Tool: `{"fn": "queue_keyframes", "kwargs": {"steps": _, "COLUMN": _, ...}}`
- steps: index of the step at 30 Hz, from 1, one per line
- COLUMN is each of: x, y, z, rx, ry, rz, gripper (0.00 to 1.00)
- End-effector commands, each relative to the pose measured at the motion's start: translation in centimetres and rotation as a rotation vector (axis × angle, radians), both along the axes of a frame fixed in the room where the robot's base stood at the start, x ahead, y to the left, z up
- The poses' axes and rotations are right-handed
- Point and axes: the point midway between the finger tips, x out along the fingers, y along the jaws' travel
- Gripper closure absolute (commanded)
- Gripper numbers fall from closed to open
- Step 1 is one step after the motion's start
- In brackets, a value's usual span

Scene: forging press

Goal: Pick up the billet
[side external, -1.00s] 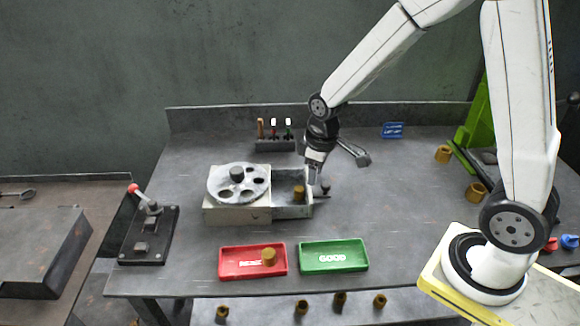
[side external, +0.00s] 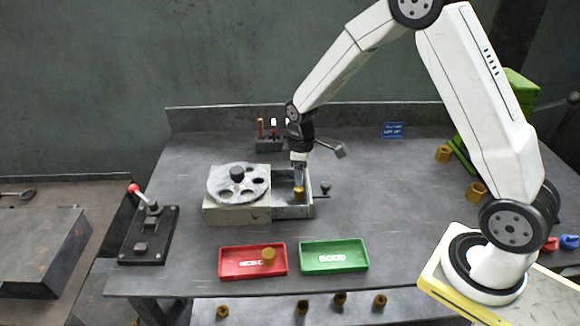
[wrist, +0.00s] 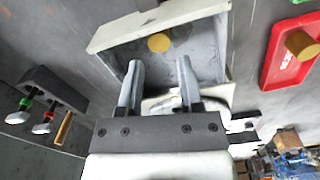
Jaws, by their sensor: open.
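A small brass-coloured billet (side external: 299,193) stands in the open grey tray (side external: 292,211) on the right of the turntable fixture. In the wrist view the billet (wrist: 159,42) shows as a round end inside the tray (wrist: 205,50), a little beyond my fingertips and roughly in line with the gap between them. My gripper (side external: 299,178) points down just above the billet in the side view. In the wrist view my gripper (wrist: 159,65) has its two fingers apart with nothing between them.
The slotted disc (side external: 238,183) is left of the tray. In front are a red bin (side external: 235,262) holding another brass piece (side external: 268,256) and an empty green GOOD bin (side external: 334,257). A lever box (side external: 150,235) stands left. A tool rack (side external: 270,145) is behind.

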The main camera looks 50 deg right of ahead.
Motion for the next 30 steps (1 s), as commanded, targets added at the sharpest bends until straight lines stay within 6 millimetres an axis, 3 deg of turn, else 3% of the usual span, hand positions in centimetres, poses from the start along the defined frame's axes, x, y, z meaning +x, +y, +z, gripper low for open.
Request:
{"fn": "queue_keyframes", "kwargs": {"steps": 13, "x": 0.0, "y": 0.0, "z": -1.3, "rx": 0.0, "ry": 0.0, "rz": -0.001, "gripper": 0.54}}
{"fn": "queue_keyframes", "kwargs": {"steps": 24, "x": 0.1, "y": -0.1, "z": -5.0, "rx": 0.0, "ry": 0.001, "rz": -0.001, "gripper": 0.54}}
{"fn": "queue_keyframes", "kwargs": {"steps": 30, "x": 0.2, "y": -0.1, "z": -5.9, "rx": -0.001, "ry": -0.003, "rz": -0.001, "gripper": 0.54}}
